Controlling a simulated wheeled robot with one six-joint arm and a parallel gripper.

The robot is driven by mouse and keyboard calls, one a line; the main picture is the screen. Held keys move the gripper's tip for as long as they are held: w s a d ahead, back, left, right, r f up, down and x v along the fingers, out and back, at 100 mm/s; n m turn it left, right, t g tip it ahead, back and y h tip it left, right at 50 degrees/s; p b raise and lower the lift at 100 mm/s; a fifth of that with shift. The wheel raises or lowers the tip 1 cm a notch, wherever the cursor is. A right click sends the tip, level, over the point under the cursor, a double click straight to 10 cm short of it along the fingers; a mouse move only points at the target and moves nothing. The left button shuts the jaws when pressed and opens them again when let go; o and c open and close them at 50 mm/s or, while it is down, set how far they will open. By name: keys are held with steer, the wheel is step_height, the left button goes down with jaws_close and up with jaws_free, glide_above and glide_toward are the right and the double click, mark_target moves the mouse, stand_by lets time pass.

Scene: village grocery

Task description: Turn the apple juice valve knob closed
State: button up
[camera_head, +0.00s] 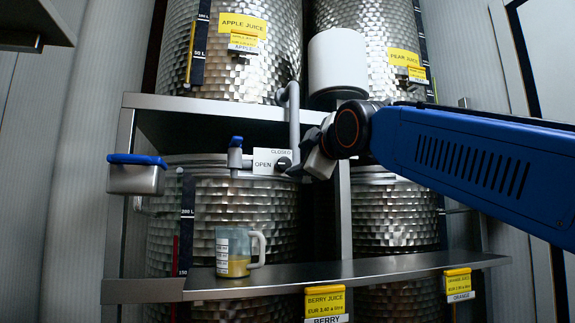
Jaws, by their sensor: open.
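The black valve knob (283,164) sits on a white plate (265,160) marked OPEN at its left and CLOSED above. The plate is below the apple juice tank (228,50), beside a grey pipe (294,115). Which mark the knob points to is too small to tell. My gripper (304,155) is open, just right of the knob and close to it in the picture. Whether it touches the knob I cannot tell. A measuring jug (237,252) with some yellow juice stands on the lower shelf (390,268), below the plate.
A blue-capped spout (235,153) is left of the plate. A metal box with a blue rim (137,178) hangs at the left post. A white cylinder (337,62) is above my gripper. The pear juice tank (372,30) is at upper right. The lower shelf is clear right of the jug.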

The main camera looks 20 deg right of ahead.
mark_target(287, 164)
steer(key=w, duration=0.8)
steer(key=shift+w+a, duration=0.2)
steer(key=shift+a, duration=0.15)
steer(key=c, duration=1)
